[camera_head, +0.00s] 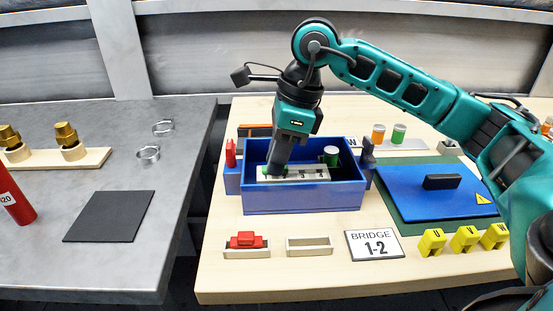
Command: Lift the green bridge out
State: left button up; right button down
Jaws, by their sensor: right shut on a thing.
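An open blue box (305,200) stands on the wooden table. Inside it a pale terminal block (310,175) lies lengthwise. My right gripper (275,168) reaches down into the box at the block's left part. It is shut on a small green piece, apparently the green bridge (266,171), mostly hidden by the fingers. I cannot tell whether the bridge is still seated in the block. My left gripper is out of view.
A green-topped cylinder (331,154) stands in the box's back right. In front are a tray with a red piece (246,240), an empty tray (309,252) and a "BRIDGE 1-2" sign (374,244). A blue lid (430,200) and yellow tags (464,239) are to the right.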

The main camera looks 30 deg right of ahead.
notch_tip(320, 180, up, 20)
jog(key=p, duration=0.5)
jog(key=shift+f, duration=0.1)
